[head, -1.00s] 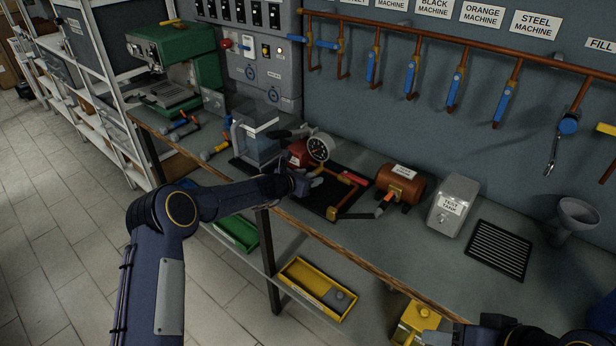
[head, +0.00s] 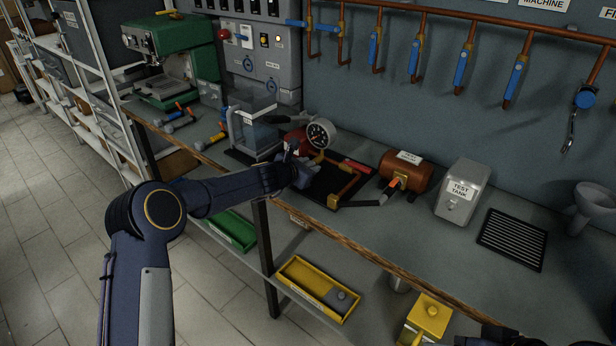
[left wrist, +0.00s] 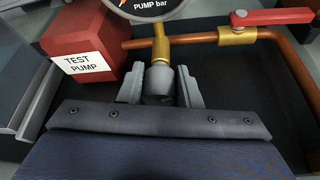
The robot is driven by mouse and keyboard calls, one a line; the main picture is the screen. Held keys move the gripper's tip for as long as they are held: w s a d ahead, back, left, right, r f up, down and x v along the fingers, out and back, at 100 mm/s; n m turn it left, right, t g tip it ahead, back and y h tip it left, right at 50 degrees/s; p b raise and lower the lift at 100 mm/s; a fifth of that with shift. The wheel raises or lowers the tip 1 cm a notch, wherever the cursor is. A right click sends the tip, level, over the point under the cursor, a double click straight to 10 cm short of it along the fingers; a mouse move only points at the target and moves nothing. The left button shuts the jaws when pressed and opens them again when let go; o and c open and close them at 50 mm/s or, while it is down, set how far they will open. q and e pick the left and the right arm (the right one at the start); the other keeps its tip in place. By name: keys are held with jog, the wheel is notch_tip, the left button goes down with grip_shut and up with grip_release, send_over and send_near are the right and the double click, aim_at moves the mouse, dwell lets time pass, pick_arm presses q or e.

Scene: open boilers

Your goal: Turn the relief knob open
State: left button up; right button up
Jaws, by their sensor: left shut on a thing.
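The test pump is a red block with a white label (left wrist: 85,55) in the left wrist view. A brass fitting (left wrist: 161,48) and copper pipe run beside it, under the round pump gauge (head: 320,133). A small grey knob (left wrist: 158,78) sits at the near end of the brass fitting, partly hidden. My left gripper (left wrist: 160,90) is shut on this knob, one grey finger on each side. In the head view my left gripper (head: 302,168) is in front of the gauge and hides the knob. My right gripper is not in view; only dark arm parts show at the bottom right.
A red lever handle (left wrist: 275,16) is on the copper pipe, right of the fitting. A clear water tank (head: 255,128) stands left of the pump. A copper boiler (head: 405,170) and the test tank (head: 462,190) stand to the right. The bench front is mostly clear.

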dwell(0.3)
pick_arm(q)
jog(key=o, duration=1)
jog(key=shift+c, duration=0.2)
jog(key=shift+s+a+b, duration=0.3)
jog(key=shift+b, duration=0.05)
jog(key=b+v, duration=0.3)
jog(key=v, duration=0.3)
jog(key=shift+s+r, duration=0.15)
jog(key=shift+s+a+r, duration=0.15)
jog(key=shift+s+r, duration=0.05)
jog(key=shift+s, duration=0.1)
